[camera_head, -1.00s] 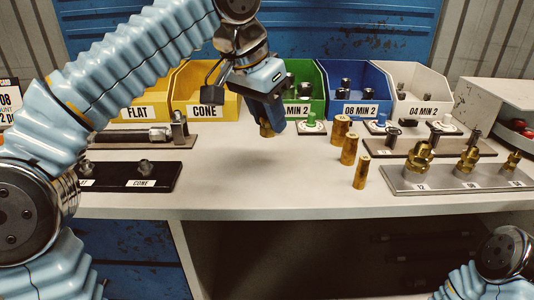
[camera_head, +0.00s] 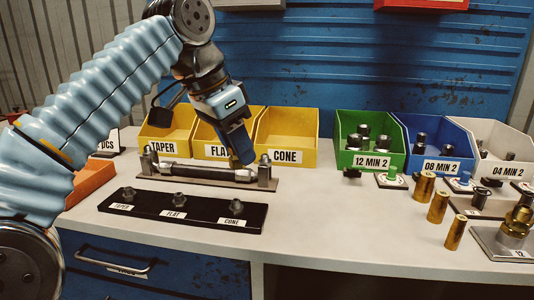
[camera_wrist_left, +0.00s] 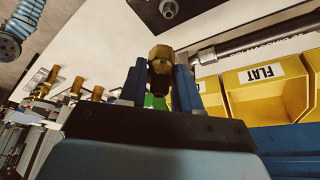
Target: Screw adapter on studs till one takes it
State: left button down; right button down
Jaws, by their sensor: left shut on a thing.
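My left gripper (camera_head: 240,152) is shut on a brass adapter; the wrist view shows the adapter (camera_wrist_left: 160,56) pinched between the two blue fingertips (camera_wrist_left: 160,85). It is in the air, near the right part of the hose rack in the head view, apart from the studs. The black stud strip (camera_head: 150,208) lies on the bench in front, with a TAPER stud (camera_head: 128,194), a FLAT stud (camera_head: 179,200) and a CONE stud (camera_head: 236,207), all bare. One stud on the strip shows at the top of the wrist view (camera_wrist_left: 168,9). My right gripper is out of view.
A hose (camera_head: 200,174) lies on a rack behind the strip. Yellow bins TAPER (camera_head: 166,138), FLAT and CONE (camera_head: 288,155) stand behind it. Green (camera_head: 368,160), blue and white bins are to the right. Brass sleeves (camera_head: 437,207) stand at right; the bench between is clear.

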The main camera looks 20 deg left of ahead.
pick_arm(q)
jog(key=shift+s+a+r, duration=0.1)
jog(key=shift+s+a, duration=0.15)
jog(key=shift+a, duration=0.1)
jog(key=b, duration=0.5)
send_over(236, 200)
notch_tip(236, 200, down, 6)
jog(key=shift+r, duration=0.15)
jog(key=shift+p, duration=0.6)
dwell(1.3)
jog(key=shift+f+b, duration=0.6)
jog(key=shift+f, duration=0.2)
